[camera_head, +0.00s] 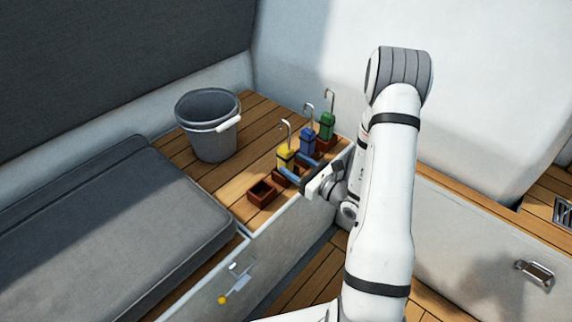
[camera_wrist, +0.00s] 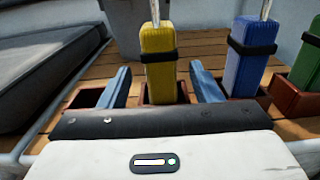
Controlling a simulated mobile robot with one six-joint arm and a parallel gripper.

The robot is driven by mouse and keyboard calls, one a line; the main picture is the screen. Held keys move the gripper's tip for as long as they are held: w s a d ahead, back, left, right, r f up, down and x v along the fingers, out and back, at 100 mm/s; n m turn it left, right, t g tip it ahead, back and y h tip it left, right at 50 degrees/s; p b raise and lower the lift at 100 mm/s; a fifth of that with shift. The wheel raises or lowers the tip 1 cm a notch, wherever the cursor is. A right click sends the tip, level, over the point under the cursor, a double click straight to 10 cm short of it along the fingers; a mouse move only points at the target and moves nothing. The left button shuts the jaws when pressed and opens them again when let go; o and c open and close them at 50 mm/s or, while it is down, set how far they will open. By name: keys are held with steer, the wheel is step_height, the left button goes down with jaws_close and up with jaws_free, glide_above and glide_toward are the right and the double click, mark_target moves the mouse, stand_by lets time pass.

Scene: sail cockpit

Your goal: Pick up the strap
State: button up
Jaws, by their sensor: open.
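Three rolled straps with metal hooks on top stand upright in small brown boxes on a wooden bench: a yellow strap (camera_head: 286,156), a blue strap (camera_head: 307,142) and a green strap (camera_head: 327,126). A black band goes around each. In the wrist view the yellow strap (camera_wrist: 158,62) is centred in front of my gripper (camera_wrist: 159,72), the blue strap (camera_wrist: 246,58) is right of it, and the green strap (camera_wrist: 306,66) is cut by the right edge. My gripper's blue fingers are open, one to each side of the yellow strap, with gaps showing.
An empty brown box (camera_head: 262,192) sits at the near end of the row. A grey bucket (camera_head: 210,140) with a white handle stands behind on the bench. A grey cushion (camera_head: 120,230) lies left. The bench front (camera_head: 290,240) drops to the floor.

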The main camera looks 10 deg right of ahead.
mark_target(281, 157)
steer(key=x, duration=0.5)
steer(key=shift+f+b, duration=0.3)
steer(key=shift+b, duration=0.1)
steer(key=shift+w+a, duration=0.25)
steer(key=shift+w, duration=0.2)
steer(key=shift+c, duration=0.6)
steer(key=shift+r, duration=0.1)
steer(key=c, duration=1.1)
